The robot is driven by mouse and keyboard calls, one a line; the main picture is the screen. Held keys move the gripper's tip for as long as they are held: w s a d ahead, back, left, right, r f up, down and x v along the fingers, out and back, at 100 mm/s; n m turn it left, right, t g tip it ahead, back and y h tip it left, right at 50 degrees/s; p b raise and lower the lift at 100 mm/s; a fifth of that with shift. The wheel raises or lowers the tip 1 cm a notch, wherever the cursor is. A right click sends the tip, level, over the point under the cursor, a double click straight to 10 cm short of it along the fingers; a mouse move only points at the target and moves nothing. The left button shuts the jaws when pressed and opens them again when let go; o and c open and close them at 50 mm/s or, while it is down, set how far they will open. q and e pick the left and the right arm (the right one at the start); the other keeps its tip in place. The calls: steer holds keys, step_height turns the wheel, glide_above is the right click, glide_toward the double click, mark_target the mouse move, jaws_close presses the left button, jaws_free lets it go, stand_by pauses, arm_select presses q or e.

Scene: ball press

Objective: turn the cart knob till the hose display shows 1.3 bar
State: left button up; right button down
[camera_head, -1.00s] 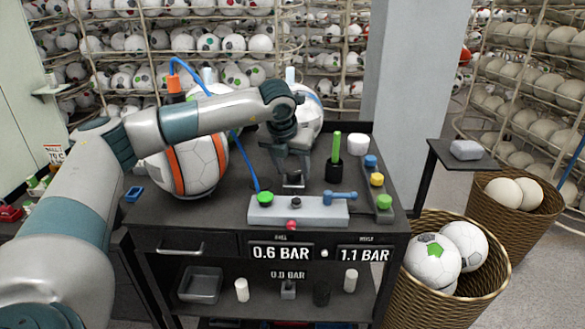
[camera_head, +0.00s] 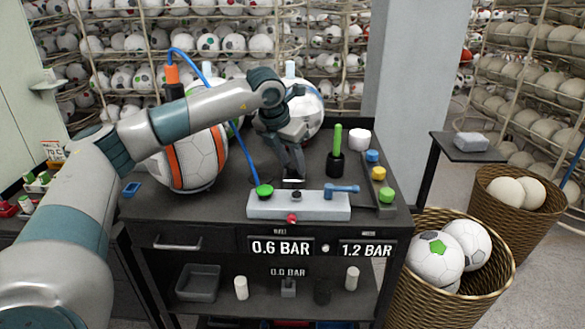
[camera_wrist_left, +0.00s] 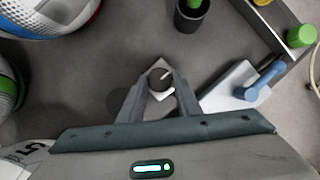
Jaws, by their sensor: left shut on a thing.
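The cart knob (camera_wrist_left: 159,80) is a small dark round knob with a pale pointer line on a light square plate, seen in the left wrist view. My left gripper (camera_wrist_left: 156,92) is shut on it, one finger on each side. In the head view the left gripper (camera_head: 292,172) reaches down to the cart top, and its fingers mostly hide the knob. The hose display (camera_head: 367,250), at the right of the cart's front, reads 1.2 BAR. The ball display (camera_head: 281,247) beside it reads 0.6 BAR. My right gripper is out of view.
A grey block (camera_head: 298,205) with a blue lever (camera_head: 342,188) lies just in front of the gripper. An orange-striped ball (camera_head: 196,160) stands left of it, and a dark cup with a green stick (camera_head: 336,150) stands right. A blue hose (camera_head: 238,150) runs behind the arm.

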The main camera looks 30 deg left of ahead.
arm_select(q)
steer(key=m+h+b, duration=0.1)
steer(key=m, duration=0.1)
steer(key=shift+a+m, duration=0.15)
steer(key=shift+m, duration=0.25)
steer(key=shift+w+m+h, duration=0.1)
steer(key=shift+m+h, duration=0.2)
steer(key=shift+m, duration=0.6)
steer(key=shift+a+m+g+h, duration=0.15)
steer(key=shift+m+g+h, duration=0.15)
steer(key=shift+m, duration=0.5)
steer(key=shift+r+m+h, duration=0.1)
steer(key=shift+m+h, duration=0.2)
steer(key=shift+m, duration=0.8)
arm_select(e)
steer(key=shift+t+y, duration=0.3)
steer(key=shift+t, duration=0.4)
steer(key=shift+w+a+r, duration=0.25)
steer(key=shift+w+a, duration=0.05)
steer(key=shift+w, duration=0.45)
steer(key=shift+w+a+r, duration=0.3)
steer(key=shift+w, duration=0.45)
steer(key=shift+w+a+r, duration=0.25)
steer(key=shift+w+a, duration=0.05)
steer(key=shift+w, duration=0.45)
arm_select(q)
steer(key=shift+g, duration=0.3)
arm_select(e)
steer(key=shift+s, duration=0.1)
